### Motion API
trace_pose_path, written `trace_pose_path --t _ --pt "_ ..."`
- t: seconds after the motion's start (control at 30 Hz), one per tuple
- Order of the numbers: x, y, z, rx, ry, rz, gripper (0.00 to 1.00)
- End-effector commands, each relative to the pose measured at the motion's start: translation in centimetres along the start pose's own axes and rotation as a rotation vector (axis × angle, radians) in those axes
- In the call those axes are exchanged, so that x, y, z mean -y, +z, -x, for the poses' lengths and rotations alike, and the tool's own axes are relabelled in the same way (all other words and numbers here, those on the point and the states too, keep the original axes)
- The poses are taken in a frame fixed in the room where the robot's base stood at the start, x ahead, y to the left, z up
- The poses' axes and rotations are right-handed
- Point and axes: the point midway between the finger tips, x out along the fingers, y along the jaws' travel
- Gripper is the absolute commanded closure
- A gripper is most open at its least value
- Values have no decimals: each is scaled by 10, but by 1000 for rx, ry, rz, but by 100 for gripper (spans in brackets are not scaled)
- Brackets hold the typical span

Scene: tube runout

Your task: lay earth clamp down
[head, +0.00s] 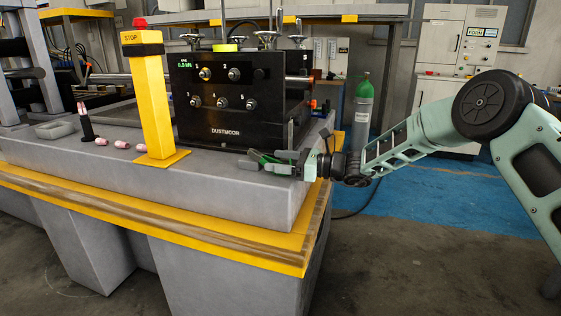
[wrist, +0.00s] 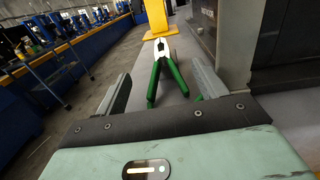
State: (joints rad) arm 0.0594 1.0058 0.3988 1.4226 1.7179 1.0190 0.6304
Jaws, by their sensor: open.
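The green-handled, plier-like tool, which looks to be the earth clamp (wrist: 166,73), appears to lie on the grey bench top, its metal jaws pointing away from me towards the yellow post. In the wrist view, its spread handles lie ahead of and between the fingers of my gripper (wrist: 160,70), with gaps on both sides. In the head view, my gripper (head: 268,162) is open, low over the bench's right end. The green clamp (head: 262,157) shows there between the fingers, partly hidden by them.
The yellow stop post (head: 154,100) stands left of my gripper. The black control box (head: 225,105) is just behind it. Pink-tipped pieces (head: 121,144) and a grey tray (head: 55,130) lie further left. The bench's yellow-trimmed front edge (head: 215,235) is close. Bare bench (head: 225,180) lies in front.

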Motion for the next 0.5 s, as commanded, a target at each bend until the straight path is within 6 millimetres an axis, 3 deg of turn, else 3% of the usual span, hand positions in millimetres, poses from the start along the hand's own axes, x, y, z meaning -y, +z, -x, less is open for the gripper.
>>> trace_pose_path --t 0.17,0.5 --pt "3 6 1 0 -6 2 23" --pt "4 40 2 2 -8 6 23"
